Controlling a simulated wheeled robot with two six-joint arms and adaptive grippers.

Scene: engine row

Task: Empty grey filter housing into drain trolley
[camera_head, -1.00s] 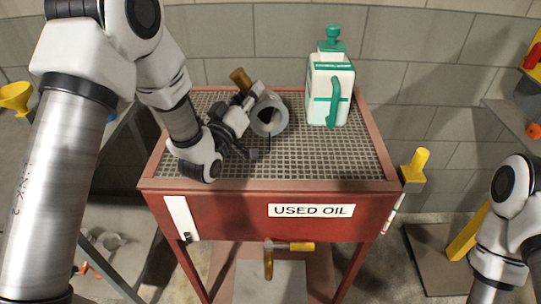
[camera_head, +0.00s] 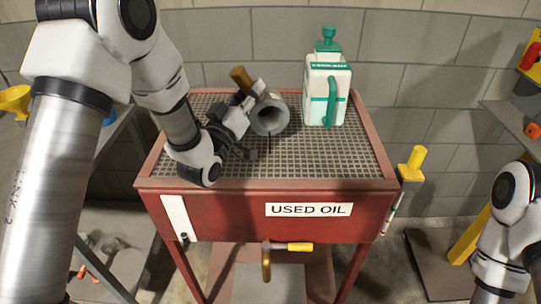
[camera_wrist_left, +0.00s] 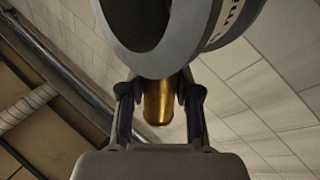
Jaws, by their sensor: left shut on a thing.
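The grey filter housing (camera_head: 270,117) is tipped on its side above the grating of the red drain trolley (camera_head: 230,213) marked USED OIL. Its open mouth faces the head camera, and a thin dark streak runs down from its lower lip. My left gripper (camera_head: 252,90) is shut on the housing, just left of it in the head view. In the left wrist view the housing (camera_wrist_left: 213,15) fills the top, its brass-coloured stub (camera_wrist_left: 158,103) between the fingers (camera_wrist_left: 157,95). The exact finger contact is partly hidden. My right gripper is out of view; only its arm shows at right.
A white and green jug (camera_head: 328,88) stands on the grating at the back right. A yellow-topped fitting (camera_head: 415,163) is at the trolley's right side, and a yellow-handled valve (camera_head: 285,247) is below its front. The grating's front right is clear.

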